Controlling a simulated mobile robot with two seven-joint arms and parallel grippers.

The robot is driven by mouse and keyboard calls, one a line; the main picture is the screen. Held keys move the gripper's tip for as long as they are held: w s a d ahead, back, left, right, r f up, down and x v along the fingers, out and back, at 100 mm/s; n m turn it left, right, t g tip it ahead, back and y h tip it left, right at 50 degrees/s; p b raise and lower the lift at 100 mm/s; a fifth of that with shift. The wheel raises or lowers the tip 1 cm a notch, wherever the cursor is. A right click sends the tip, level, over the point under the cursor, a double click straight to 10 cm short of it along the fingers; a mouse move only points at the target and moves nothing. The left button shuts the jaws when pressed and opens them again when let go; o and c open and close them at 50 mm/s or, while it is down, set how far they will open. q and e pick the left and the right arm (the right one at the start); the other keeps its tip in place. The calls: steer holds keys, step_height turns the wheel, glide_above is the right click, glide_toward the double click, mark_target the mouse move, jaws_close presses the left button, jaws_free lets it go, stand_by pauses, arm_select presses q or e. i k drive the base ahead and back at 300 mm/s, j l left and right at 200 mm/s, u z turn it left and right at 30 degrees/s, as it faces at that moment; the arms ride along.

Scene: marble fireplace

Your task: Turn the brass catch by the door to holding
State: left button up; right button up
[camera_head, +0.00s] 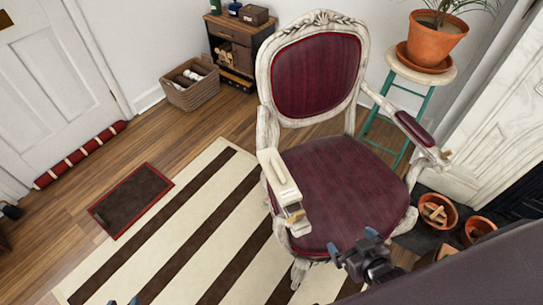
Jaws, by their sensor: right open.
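A white panelled door (55,75) stands at the upper left. A small brass-coloured piece (5,19) shows on it at the picture's corner, partly cut off; I cannot tell whether it is the catch or how it is turned. My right gripper (352,241) is open and empty at the front edge of the red chair seat, far from the door. Only two fingertips of my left gripper (123,301) show at the bottom edge, apart, over the striped rug.
A carved armchair (342,185) fills the middle. A striped rug (185,225), a dark mat (130,199) and a red draught roll (80,155) lie towards the door. A basket (190,90), cabinet (235,45) and potted plant (435,38) stand behind.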

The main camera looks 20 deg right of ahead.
mark_target(298, 216)
steer(key=z, duration=0.7)
